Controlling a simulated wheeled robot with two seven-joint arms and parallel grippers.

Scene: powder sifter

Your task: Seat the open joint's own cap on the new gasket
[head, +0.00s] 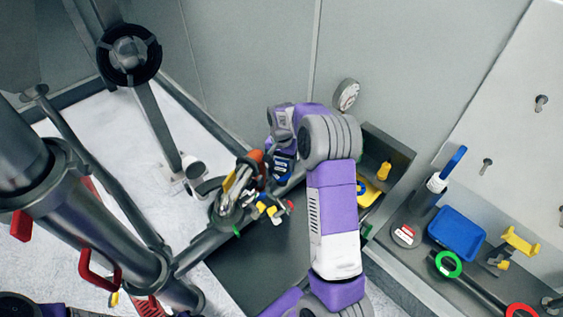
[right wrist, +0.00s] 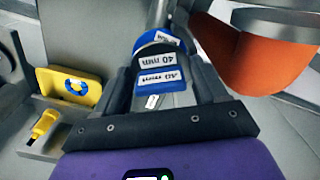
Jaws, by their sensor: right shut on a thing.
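My right gripper (head: 278,176) is beside the pipe joint in the head view. In the right wrist view its fingers (right wrist: 162,84) are shut on a blue cap (right wrist: 162,60) with white labels, one reading "40 mm". The joint with its silver clamp (head: 235,190) is at the end of a dark pipe, just left of the gripper. An orange part (head: 257,160) sits by the joint; it looms at the right of the wrist view (right wrist: 255,55) below a metal band. I cannot make out the gasket on the joint, or whether the cap touches it. My left gripper does not show.
A yellow holder with a blue ring (right wrist: 75,86) and a yellow bottle (right wrist: 45,123) are in a grey bin (head: 398,158). A blue tray (head: 457,230), a green ring (head: 448,264) and a grey disc (head: 405,235) are on the right bench. Large pipes with red handles (head: 98,270) fill the left.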

